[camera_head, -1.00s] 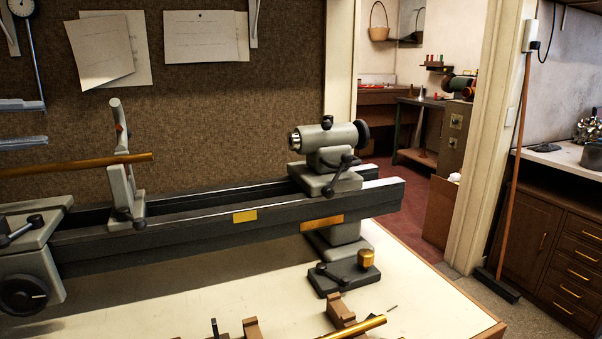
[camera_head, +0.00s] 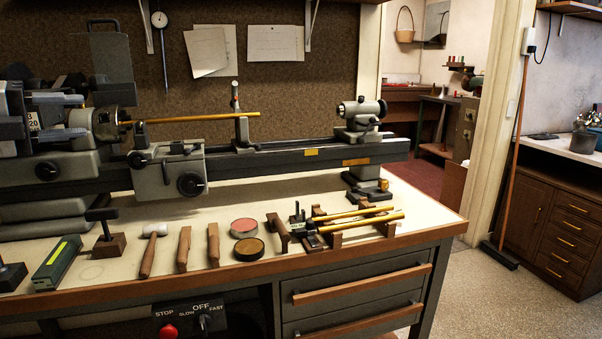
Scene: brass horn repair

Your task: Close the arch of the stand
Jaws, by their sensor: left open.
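The stand (camera_head: 243,134) is a pale grey rest on the lathe bed, right of the carriage. Its arch (camera_head: 235,96) stands up above the brass tube and looks open, with a small red mark on it. The brass tube (camera_head: 190,118) runs from the chuck to the stand and ends just past it. My left gripper (camera_head: 62,100) is at the far left among the dark headstock parts, hard to separate from them. It is open, well apart from the stand. My right gripper is not in view.
The tailstock (camera_head: 360,112) stands right of the stand on the bed (camera_head: 290,154). The carriage (camera_head: 168,170) is to its left. A mallet (camera_head: 150,250), wooden tools, two round tins and a rack of brass rods (camera_head: 360,222) line the bench front. The bed around the stand is clear.

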